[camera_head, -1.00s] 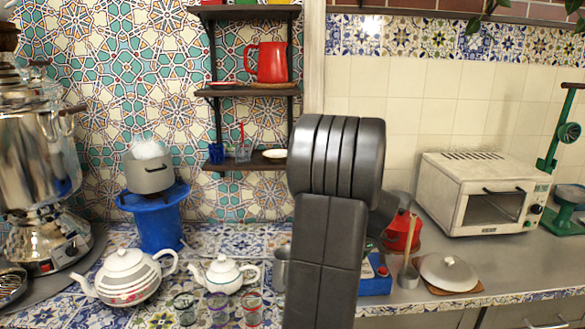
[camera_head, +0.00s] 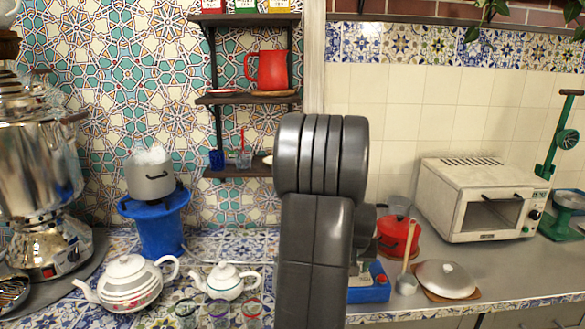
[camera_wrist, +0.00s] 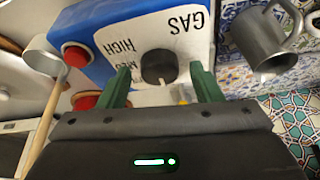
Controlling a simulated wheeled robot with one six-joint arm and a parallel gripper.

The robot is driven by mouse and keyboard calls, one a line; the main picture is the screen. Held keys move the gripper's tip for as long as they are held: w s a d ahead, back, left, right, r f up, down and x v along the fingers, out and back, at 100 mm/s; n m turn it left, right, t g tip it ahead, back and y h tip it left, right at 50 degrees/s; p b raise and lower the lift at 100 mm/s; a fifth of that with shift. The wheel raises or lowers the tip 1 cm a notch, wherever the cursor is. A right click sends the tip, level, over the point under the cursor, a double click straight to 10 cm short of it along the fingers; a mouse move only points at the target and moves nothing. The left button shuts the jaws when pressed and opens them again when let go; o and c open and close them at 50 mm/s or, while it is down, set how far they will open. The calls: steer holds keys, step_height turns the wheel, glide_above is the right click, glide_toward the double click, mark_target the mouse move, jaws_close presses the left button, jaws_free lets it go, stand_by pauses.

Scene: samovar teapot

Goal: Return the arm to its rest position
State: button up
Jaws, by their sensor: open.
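My dark grey arm (camera_head: 318,220) stands upright in the middle of the head view, folded in front of the counter. My gripper is hidden there. In the wrist view my gripper (camera_wrist: 160,70) shows two green fingers set apart with nothing held between them. Past the fingers is the white front of a blue gas burner (camera_wrist: 125,14), with a dark knob (camera_wrist: 159,67) seen between the fingertips. I cannot tell whether the fingers touch it. The blue burner also shows in the head view (camera_head: 369,287), right of my arm.
A white teapot (camera_head: 128,284), a smaller teapot (camera_head: 226,281), glasses and a samovar (camera_head: 35,165) stand left of my arm. A red pot (camera_head: 398,236), a ladle (camera_head: 406,283), a lid (camera_head: 447,279) and a toaster oven (camera_head: 480,200) are on the right. A metal mug (camera_wrist: 264,40) is near the burner.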

steer(key=shift+a+m+h+b, duration=0.15)
steer(key=shift+m+h+b, duration=0.5)
steer(key=shift+m, duration=1.15)
steer(key=shift+w+m+g+h+b, duration=0.1)
steer(key=shift+m+g+h+b, duration=0.4)
steer(key=shift+m, duration=1.1)
steer(key=shift+r, duration=0.1)
